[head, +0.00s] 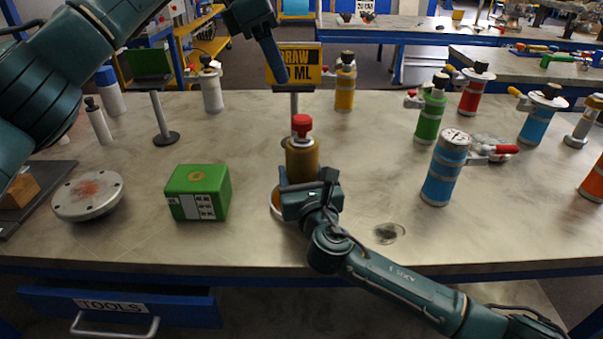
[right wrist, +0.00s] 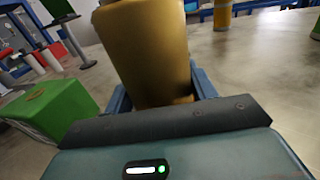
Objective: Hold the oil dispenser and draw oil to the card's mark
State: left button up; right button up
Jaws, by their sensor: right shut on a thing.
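The oil dispenser is a gold-brown cylinder (head: 303,160) with a red knob on top. It stands upright near the middle of the table; its lower part is partly hidden by my right gripper (head: 309,190). That gripper is shut around its body. In the right wrist view the gold cylinder (right wrist: 146,50) sits between the blue fingers.
A green box (head: 198,192) and a round flanged plate (head: 88,195) lie to the left. A blue vessel (head: 445,170) with a gauge stands to the right, with a green vessel (head: 430,115) behind it. A small dark-centred disc (head: 388,233) lies near the front edge.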

aim_at(302, 128)
dwell(0.4)
pick_arm(q)
jog(key=shift+o, duration=1.3)
jog(key=shift+d+f, duration=0.1)
jog(key=shift+f, duration=0.1)
jog(key=shift+o, duration=0.7)
jog(key=f+g+h, duration=0.1)
jog(key=h, duration=0.1)
jog(key=d+f+m+h, duration=0.1)
jog(key=f+h, duration=0.1)
jog(key=f+m+g+h, duration=0.1)
jog(key=f, duration=0.1)
jog(key=shift+s+d+f+g+h, duration=0.1)
jog(key=shift+s+d+g+h, duration=0.2)
jog(key=shift+h, duration=0.1)
jog(key=w+a+f+t+h, duration=0.1)
jog(key=a+f+t+h, duration=0.1)
jog(key=a+f+h, duration=0.45)
jog(key=shift+h, duration=0.85)
jog(key=d, duration=0.7)
jog(key=d+r, duration=0.1)
jog(key=d, duration=0.2)
jog(key=shift+w+d, duration=0.1)
jog(key=shift+d, duration=0.25)
jog(key=shift+c, duration=0.4)
